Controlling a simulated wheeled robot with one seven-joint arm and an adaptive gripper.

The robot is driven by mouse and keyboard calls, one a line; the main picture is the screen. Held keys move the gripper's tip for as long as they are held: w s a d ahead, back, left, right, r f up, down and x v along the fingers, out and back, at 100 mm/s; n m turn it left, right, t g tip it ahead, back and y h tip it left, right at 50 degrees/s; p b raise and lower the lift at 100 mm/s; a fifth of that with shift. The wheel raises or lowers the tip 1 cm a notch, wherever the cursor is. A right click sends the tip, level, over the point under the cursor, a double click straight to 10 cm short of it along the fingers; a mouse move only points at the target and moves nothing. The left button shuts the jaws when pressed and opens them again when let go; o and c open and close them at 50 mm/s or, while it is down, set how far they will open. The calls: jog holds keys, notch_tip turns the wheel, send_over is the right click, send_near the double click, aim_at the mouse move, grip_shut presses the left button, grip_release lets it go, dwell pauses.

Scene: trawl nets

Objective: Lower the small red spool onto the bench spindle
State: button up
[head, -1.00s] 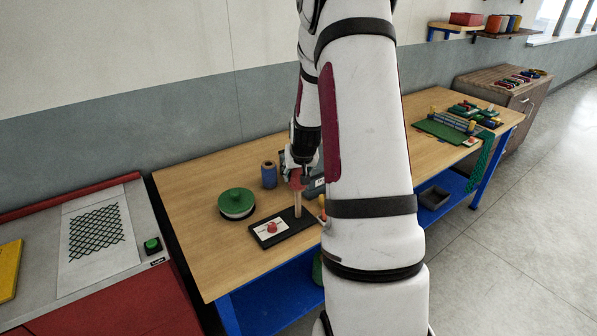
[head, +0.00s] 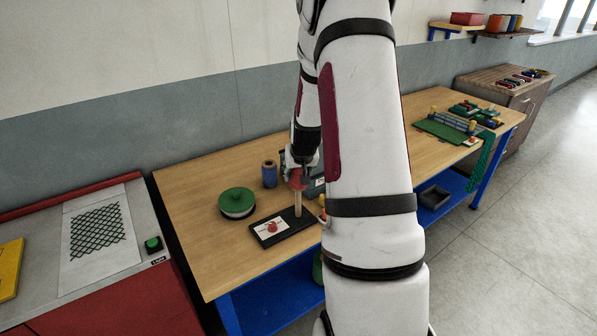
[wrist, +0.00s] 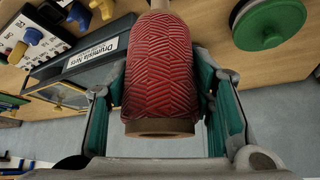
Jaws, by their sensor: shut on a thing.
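The small red spool (wrist: 158,65), with a zigzag-wound red surface and a brown end, fills the space between the green-padded fingers of my gripper (head: 297,174) in the wrist view. In the head view the red spool (head: 295,183) is above the pale wooden bench spindle (head: 298,206), roughly in line with it. The spool's lower end meets or overlaps the spindle's top; I cannot tell how far the spindle is inside. The spindle stands upright on a black base (head: 297,226) with a white card showing a red spool picture.
A green-topped round spool (head: 237,202) and a blue spool (head: 269,174) stand left of the spindle. A grey labelled box (wrist: 85,62) is close by. My arm hides the bench (head: 190,188) to the right. Green boards (head: 448,130) lie at the far right end.

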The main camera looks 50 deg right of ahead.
aim_at(299, 199)
jog(key=shift+f, duration=0.1)
jog(key=shift+f+b, duration=1.2)
jog(key=shift+f, duration=4.7)
jog(key=o, duration=1.3)
jog(key=v, duration=1.2)
